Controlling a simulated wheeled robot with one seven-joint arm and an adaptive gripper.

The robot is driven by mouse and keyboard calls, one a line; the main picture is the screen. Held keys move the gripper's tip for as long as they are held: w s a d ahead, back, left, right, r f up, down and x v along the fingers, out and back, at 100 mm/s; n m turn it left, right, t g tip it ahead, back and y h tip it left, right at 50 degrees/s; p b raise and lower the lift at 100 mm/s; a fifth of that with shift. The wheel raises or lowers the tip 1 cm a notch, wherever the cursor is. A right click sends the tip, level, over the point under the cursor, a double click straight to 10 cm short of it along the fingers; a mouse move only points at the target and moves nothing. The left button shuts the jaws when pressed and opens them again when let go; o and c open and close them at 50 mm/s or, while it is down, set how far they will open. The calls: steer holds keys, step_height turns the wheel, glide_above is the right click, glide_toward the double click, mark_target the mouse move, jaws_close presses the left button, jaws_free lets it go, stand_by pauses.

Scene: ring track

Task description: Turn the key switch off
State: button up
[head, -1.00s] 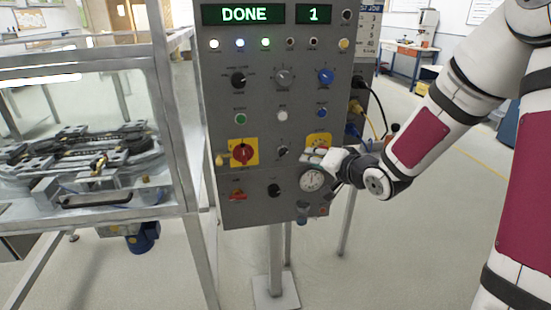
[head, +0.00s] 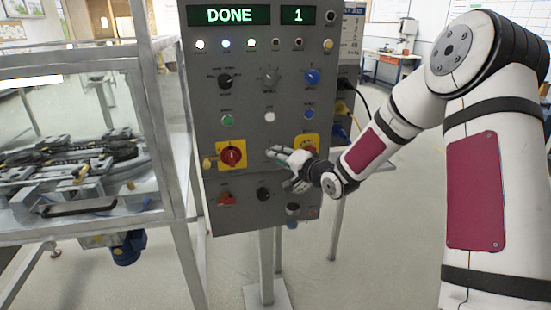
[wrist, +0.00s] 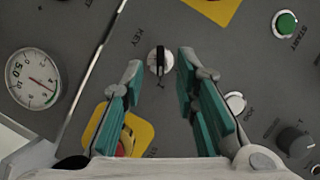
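The key switch (wrist: 160,61) is a small round silver switch with a dark bar across it, beside the word KEY on the grey panel. In the wrist view it lies between and just ahead of my two teal-padded fingertips, with a gap on each side. My gripper (wrist: 160,68) is open and empty. In the head view my gripper (head: 274,152) is in front of the panel, right of the red knob on a yellow plate. It hides the key switch there. Whether the fingertips reach the switch's depth cannot be told.
The grey control panel (head: 245,130) carries a red knob on a yellow plate (head: 232,155), a second yellow plate (head: 306,147), and several knobs and buttons. A glazed machine (head: 80,150) stands left.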

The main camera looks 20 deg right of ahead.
steer(key=shift+x, duration=1.4)
steer(key=shift+c, duration=0.4)
jaws_close()
steer(key=n+h+b, duration=0.1)
steer(key=n+b, duration=0.1)
steer(key=b, duration=0.1)
steer(key=n+h+b, duration=0.2)
steer(key=n+b, duration=0.1)
steer(key=n+g+h+b, duration=0.1)
steer(key=n+h+b, duration=0.1)
steer(key=n, duration=0.1)
steer(key=shift+a+r+b, duration=0.1)
steer(key=shift+a+b, duration=0.3)
steer(key=shift+d+n, duration=0.1)
steer(key=shift+n, duration=0.2)
